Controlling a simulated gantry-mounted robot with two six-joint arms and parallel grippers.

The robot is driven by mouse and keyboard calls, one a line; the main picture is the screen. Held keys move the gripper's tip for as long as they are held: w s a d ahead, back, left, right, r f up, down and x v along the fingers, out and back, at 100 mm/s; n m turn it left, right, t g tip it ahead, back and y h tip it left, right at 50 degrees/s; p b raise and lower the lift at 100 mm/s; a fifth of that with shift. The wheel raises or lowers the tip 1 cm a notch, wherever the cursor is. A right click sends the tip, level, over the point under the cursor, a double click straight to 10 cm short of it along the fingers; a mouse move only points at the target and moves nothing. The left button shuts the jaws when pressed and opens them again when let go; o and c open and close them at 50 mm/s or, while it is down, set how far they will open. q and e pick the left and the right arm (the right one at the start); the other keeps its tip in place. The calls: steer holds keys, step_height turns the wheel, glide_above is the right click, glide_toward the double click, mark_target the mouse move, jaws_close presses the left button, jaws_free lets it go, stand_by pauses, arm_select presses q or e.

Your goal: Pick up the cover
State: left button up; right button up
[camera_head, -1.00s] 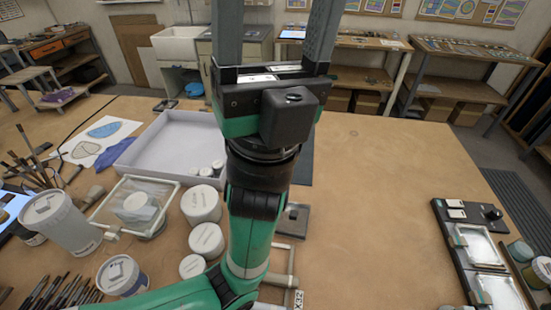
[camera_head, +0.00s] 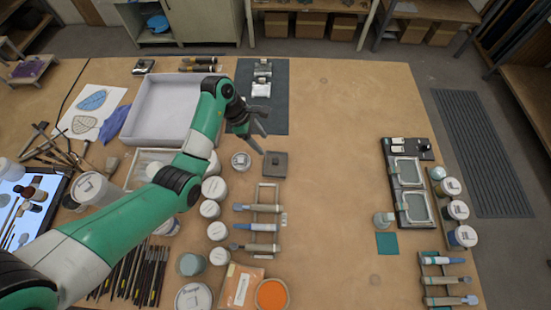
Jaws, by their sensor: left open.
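My left gripper (camera_head: 259,132) hangs over the middle of the table, open, with nothing seen between its fingers. I cannot tell for sure which item is the cover. A dark square piece (camera_head: 275,164) lies flat just below and to the right of the fingertips. A small white-topped jar (camera_head: 241,161) stands just below and to the left of them. A pale clear-sided box (camera_head: 143,163) is partly hidden behind my left arm. My right gripper is not in view.
A white tray (camera_head: 148,137) stands behind my left arm. A dark mat (camera_head: 275,112) lies beyond the gripper. Several white jars (camera_head: 209,208) and a brush rack (camera_head: 281,246) stand nearer. A black board (camera_head: 388,160) lies right. The table's centre right is clear.

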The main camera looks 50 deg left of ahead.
arm_select(q)
glide_above(276, 161)
steer(key=s+a, duration=0.1)
steer(key=a, duration=0.2)
step_height(276, 161, down, 6)
steer(key=shift+s+d+r+b, duration=0.1)
steer(key=shift+d+r+b, duration=0.1)
steer(key=shift+b, duration=0.25)
steer(key=x, duration=0.3)
steer(key=b+x, duration=0.1)
steer(key=shift+s+d+f, duration=0.15)
steer(key=shift+s+d, duration=0.05)
steer(key=shift+s, duration=0.05)
steer(key=shift+w+d+f, duration=0.15)
steer(key=shift+f, duration=0.25)
steer(key=shift+r, duration=0.1)
jaws_close()
